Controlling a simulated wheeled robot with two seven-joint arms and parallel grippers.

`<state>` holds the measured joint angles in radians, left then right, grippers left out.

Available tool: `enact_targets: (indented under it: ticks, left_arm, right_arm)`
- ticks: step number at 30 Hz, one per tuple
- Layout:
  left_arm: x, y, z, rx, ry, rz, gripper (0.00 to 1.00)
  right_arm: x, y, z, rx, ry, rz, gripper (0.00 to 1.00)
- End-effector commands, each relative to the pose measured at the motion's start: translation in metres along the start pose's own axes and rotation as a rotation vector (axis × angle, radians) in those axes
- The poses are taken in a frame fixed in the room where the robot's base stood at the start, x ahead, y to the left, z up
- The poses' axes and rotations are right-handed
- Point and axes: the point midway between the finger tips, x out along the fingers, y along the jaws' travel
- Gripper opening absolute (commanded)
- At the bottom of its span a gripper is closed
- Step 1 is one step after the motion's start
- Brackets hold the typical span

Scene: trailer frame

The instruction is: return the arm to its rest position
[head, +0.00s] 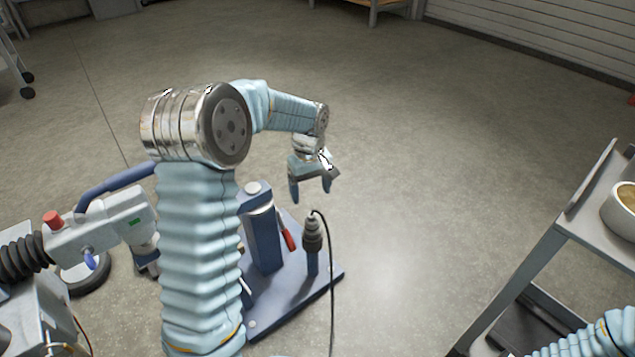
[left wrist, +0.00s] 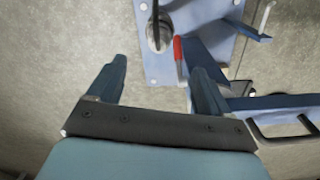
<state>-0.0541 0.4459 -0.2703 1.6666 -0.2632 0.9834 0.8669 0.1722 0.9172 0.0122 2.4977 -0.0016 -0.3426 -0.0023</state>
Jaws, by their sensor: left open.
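My left arm rises through the middle of the head view, bends at a silver joint and reaches right. Its left gripper (head: 311,188) points down with its two fingers apart and nothing between them. It hangs above and behind a blue stand with a base plate (head: 290,300). In the left wrist view the open left gripper (left wrist: 155,88) shows its fingers over the floor and the plate's edge. A red-handled part (left wrist: 180,60) lies close to one finger there; I cannot tell the exact gap. My right gripper is not in view; only part of my right arm shows at the bottom right.
A dark cylindrical tool (head: 312,236) with a cable stands upright on the plate, below the gripper. A blue post (head: 263,238) stands beside it. A grey machine (head: 105,228) with a red knob is at left. A metal cart (head: 575,215) carrying a bowl (head: 622,215) is at right.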

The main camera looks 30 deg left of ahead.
Motion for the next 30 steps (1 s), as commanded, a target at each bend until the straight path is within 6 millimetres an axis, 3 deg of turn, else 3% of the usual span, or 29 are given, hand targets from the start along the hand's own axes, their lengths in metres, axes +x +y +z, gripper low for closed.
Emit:
enact_targets:
  ticks: [7,11,14,18,22,26,30]
  left_arm:
    - [0.003,0.001,0.002,0.010,-0.003,0.002,0.80]
    - [0.032,0.011,0.026,0.112,-0.036,0.029,0.80]
    - [0.077,0.019,0.072,0.269,-0.085,0.086,0.80]
    - [0.133,0.008,0.166,0.492,-0.142,0.198,0.80]
    - [0.151,-0.018,0.242,0.634,-0.154,0.278,0.80]
    - [0.152,-0.039,0.284,0.716,-0.144,0.318,0.80]
    - [0.153,-0.046,0.296,0.745,-0.131,0.332,0.80]
  right_arm:
    - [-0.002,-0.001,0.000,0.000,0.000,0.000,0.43]
    - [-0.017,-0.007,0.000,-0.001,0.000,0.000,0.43]
    - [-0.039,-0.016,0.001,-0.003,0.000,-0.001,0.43]
    - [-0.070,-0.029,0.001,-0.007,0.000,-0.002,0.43]
    - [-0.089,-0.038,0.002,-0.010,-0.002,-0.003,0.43]
    - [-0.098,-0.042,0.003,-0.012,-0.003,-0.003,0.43]
    - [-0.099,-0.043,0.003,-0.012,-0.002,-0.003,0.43]
